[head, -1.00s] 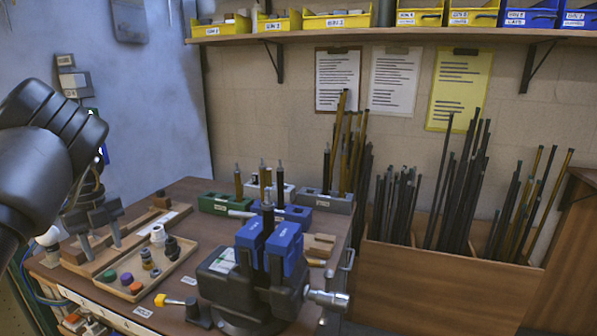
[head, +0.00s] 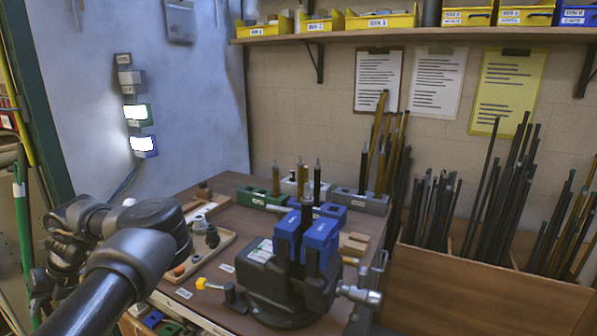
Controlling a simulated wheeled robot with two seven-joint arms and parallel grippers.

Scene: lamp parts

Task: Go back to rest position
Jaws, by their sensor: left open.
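My left gripper (head: 41,292) is at the lower left, off the table's left side, with its arm folded back in front of the table's left part. It is small and partly hidden by my own arm; it is open, and I see nothing held in it. My right gripper is out of view. A wooden tray (head: 226,241) with small parts is partly hidden behind my arm.
The wooden table (head: 250,217) also carries green, blue and grey blocks with upright rods. A bin (head: 480,285) of long rods stands at right. A shelf (head: 400,35) with yellow and blue bins is above. Two lit boxes (head: 143,144) hang on the left wall.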

